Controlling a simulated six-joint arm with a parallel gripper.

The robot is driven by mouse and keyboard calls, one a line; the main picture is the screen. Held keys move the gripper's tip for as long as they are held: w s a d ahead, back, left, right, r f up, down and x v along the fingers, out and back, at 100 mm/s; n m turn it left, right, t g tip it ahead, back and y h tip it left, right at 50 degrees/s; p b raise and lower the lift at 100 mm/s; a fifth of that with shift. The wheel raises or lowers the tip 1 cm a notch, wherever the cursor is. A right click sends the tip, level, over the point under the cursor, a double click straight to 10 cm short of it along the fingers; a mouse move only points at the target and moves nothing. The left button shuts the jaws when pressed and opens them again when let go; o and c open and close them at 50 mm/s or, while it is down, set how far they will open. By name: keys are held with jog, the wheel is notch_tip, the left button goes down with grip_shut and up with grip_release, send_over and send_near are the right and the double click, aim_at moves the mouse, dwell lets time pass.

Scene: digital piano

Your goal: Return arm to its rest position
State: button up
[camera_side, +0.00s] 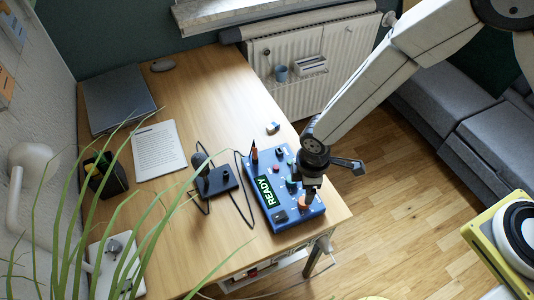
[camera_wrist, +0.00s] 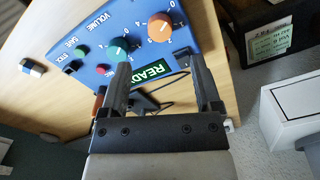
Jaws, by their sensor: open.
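My gripper (camera_wrist: 162,85) is open and empty in the wrist view, its two dark fingers apart over the blue control box. In the side view my gripper (camera_side: 308,192) hangs over the right side of the box. The blue control box (camera_side: 276,216) lies on the desk with a green READY display (camera_side: 266,191). In the wrist view the box (camera_wrist: 98,28) shows an orange knob (camera_wrist: 161,27), a green knob (camera_wrist: 117,48) and small buttons. The display (camera_wrist: 160,69) is partly hidden by a finger. I cannot tell whether the fingertips touch the box.
The wooden desk (camera_side: 215,85) carries a black microphone stand (camera_side: 216,180), a paper sheet (camera_side: 158,150), a laptop (camera_side: 117,98) and a small blue-white object (camera_side: 272,128). Plant leaves cross the left foreground. A grey sofa (camera_side: 485,140) stands right. The desk's back middle is clear.

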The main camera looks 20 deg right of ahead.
jog(key=shift+r, duration=0.4)
jog(key=shift+d+r, duration=0.2)
jog(key=shift+d, duration=0.05)
jog(key=s+d+r+m+t, duration=0.1)
jog(key=s+d+r+m, duration=0.1)
jog(key=d+r+m, duration=0.4)
jog(key=s+d+r+m+t, duration=0.1)
jog(key=d+r+m, duration=0.6)
jog(key=d, duration=0.9)
jog(key=shift+s+d+r+t, duration=0.15)
jog(key=shift+s+r+t, duration=0.15)
jog(key=shift+s+r, duration=0.5)
